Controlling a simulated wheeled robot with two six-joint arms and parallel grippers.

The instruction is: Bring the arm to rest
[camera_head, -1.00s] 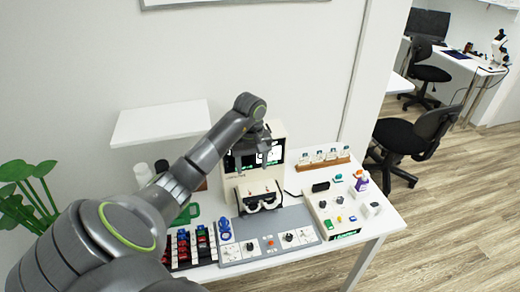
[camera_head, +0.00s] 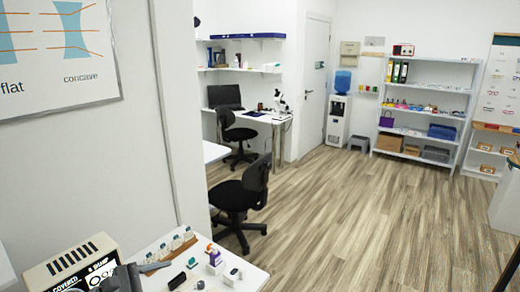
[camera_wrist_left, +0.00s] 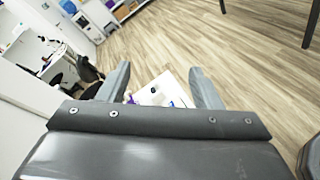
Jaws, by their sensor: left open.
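My left gripper (camera_wrist_left: 160,84) is open in the left wrist view. Its two grey fingers stand apart with nothing held between them. Past the fingers shows part of a white table (camera_wrist_left: 177,88) with small items, blurred. In the head view part of my left gripper (camera_head: 138,272) shows at the bottom left, in front of the cream machine (camera_head: 45,272) and above the white table (camera_head: 250,276). Most of my left arm is outside the head view. My right gripper is in neither view.
A wooden rack of small bottles (camera_head: 172,249) and a purple-and-white figure (camera_head: 214,259) stand on the table near the gripper. A black office chair (camera_head: 240,200) stands behind the table. The wood floor (camera_head: 370,220) to the right is clear.

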